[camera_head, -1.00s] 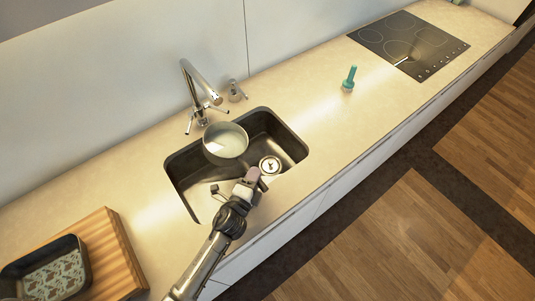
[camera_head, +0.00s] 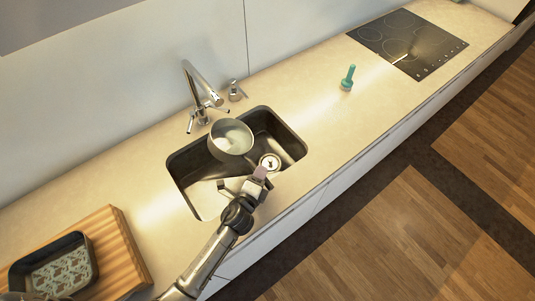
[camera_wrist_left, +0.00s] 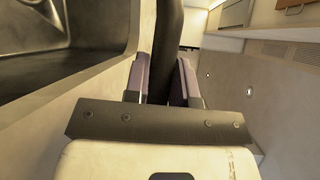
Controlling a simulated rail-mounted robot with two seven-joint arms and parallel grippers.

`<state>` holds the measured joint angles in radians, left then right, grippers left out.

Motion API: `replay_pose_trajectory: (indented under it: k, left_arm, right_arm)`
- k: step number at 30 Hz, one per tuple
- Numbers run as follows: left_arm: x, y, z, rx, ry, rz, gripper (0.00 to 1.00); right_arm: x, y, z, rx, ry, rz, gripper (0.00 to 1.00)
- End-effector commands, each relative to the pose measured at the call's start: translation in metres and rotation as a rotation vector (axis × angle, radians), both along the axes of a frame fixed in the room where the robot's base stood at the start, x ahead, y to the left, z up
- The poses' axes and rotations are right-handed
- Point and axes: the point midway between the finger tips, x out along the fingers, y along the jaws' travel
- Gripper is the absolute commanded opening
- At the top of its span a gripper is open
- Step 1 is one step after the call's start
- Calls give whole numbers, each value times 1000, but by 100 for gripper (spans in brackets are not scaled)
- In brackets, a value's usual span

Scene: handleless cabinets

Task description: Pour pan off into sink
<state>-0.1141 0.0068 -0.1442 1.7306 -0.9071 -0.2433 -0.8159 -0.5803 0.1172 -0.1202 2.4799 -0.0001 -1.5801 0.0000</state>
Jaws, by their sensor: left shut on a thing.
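A round metal pan (camera_head: 231,140) with pale contents is over the left back part of the dark sink (camera_head: 290,139), near the tap. It looks tilted, with its outer side showing below the rim. My left gripper (camera_head: 260,174) is at the sink's front edge. In the left wrist view its fingers (camera_wrist_left: 164,80) are shut on a dark handle (camera_wrist_left: 168,40), which I take as the pan's. In the head view the handle is mostly hidden. A round drain (camera_head: 270,162) shows in the sink floor. My right gripper is not in view.
A chrome tap (camera_head: 196,90) stands behind the sink, close to the pan. A green-handled brush (camera_head: 347,78) stands on the counter to the right, before the black hob (camera_head: 410,42). A wooden board (camera_head: 122,262) with a dark tray (camera_head: 87,252) lies at the lower left.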

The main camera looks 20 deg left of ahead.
Motion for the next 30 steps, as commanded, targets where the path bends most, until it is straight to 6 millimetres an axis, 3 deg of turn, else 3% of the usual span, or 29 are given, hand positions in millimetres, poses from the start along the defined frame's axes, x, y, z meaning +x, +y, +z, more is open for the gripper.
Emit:
replay_pose_trajectory:
  k: [30]
  left_arm:
    - [9,-11,1,123,69,0,0]
  right_arm:
    - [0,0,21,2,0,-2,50]
